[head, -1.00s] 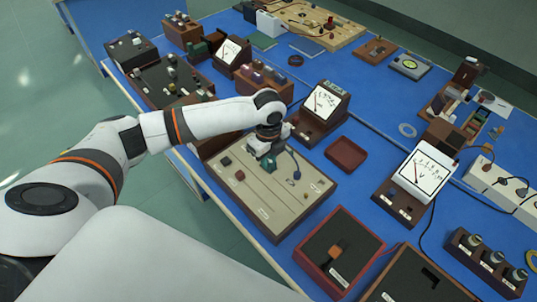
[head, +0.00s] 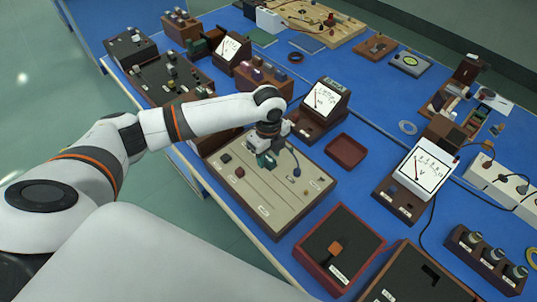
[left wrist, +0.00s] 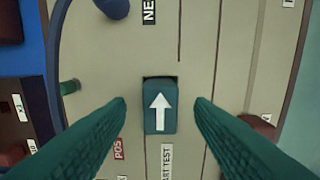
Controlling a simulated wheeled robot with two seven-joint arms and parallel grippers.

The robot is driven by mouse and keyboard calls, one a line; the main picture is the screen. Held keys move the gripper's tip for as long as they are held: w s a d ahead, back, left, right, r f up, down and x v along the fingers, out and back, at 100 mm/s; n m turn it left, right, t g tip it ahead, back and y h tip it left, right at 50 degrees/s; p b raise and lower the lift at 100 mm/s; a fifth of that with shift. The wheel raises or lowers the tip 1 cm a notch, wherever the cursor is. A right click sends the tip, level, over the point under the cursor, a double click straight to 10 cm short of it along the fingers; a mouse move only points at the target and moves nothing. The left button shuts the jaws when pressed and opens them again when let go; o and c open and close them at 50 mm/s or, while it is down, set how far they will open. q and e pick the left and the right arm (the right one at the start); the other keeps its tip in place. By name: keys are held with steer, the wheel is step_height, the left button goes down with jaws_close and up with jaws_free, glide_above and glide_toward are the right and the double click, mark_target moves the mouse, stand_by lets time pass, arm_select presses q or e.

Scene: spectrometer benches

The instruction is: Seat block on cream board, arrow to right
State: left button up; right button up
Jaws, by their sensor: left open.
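The teal block (left wrist: 160,115) with a white arrow is on the cream board (left wrist: 100,40), between my left gripper's fingers (left wrist: 160,125) in the left wrist view. The arrow points up in that view. A dark slot edge shows at the block's far end; I cannot tell how deep it sits. Clear gaps show on both sides of the block, so the fingers are open and apart from it. In the head view my left gripper (head: 268,152) is low over the far part of the cream board (head: 270,205), mostly hiding the block. My right gripper is out of view.
A blue knobbed lever (head: 296,171) stands right of the gripper. A dial meter (head: 322,105) is behind, and an empty red-brown tray (head: 346,151) lies to the right. A red-rimmed box (head: 338,245) is near the front. Blue tabletop is free between them.

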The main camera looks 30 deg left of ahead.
arm_select(q)
step_height(320, 180, up, 11)
steer(key=shift+r+b, duration=0.2)
steer(key=shift+b, duration=0.25)
stand_by(0.4)
